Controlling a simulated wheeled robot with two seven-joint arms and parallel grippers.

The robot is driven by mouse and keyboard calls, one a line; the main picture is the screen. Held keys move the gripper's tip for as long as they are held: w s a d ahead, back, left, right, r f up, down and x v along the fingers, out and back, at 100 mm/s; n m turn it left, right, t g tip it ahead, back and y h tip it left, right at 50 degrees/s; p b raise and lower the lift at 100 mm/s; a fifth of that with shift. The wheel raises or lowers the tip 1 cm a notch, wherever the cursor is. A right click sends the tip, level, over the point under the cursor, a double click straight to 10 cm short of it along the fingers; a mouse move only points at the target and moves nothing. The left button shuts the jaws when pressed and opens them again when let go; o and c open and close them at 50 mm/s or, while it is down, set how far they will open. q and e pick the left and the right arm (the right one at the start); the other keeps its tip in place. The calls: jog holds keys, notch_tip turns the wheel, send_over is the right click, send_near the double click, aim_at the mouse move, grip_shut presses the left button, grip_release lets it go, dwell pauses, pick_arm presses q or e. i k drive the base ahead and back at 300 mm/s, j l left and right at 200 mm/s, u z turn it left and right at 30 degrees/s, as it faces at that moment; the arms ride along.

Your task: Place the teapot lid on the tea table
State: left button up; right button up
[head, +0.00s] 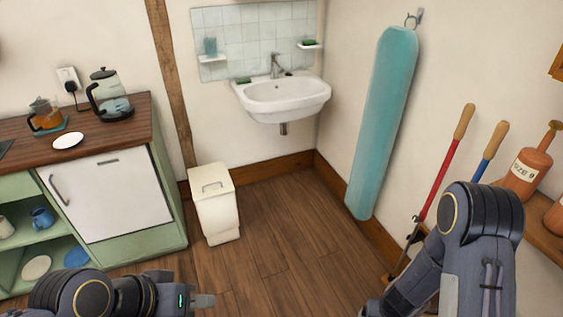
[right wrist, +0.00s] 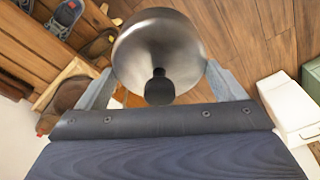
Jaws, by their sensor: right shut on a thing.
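The teapot lid (right wrist: 158,45) is a round, shiny grey metal piece with a black knob, seen in the right wrist view. My right gripper (right wrist: 162,82) is shut on it, with a pale finger on each side. The lid is held above the wooden floor. The right arm shows at the right of the head view, but its gripper is not seen there. My left gripper (head: 203,301) is low in the head view, in front of the cabinet, with nothing visible in it; its jaw gap is unclear. I cannot make out a tea table in either view.
Floor right of the bin is clear. Shoes (right wrist: 100,44) sit on a rack.

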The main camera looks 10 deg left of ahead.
aim_at(23, 127)
jog(key=j+u, duration=0.15)
jog(key=j, duration=0.3)
jog(key=j+u, duration=0.15)
jog(key=j, duration=0.25)
jog(key=j+u, duration=0.2)
jog(key=j, duration=0.25)
jog(key=i+j+u, duration=0.15)
jog(key=j, duration=0.25)
jog(key=j+u, duration=0.15)
jog(key=j, duration=0.3)
jog(key=i+j+u, duration=0.15)
jog(key=j, duration=0.25)
jog(key=i+j+u, duration=0.2)
jog(key=j, duration=0.2)
jog(key=j+u, duration=0.15)
jog(key=j, duration=0.25)
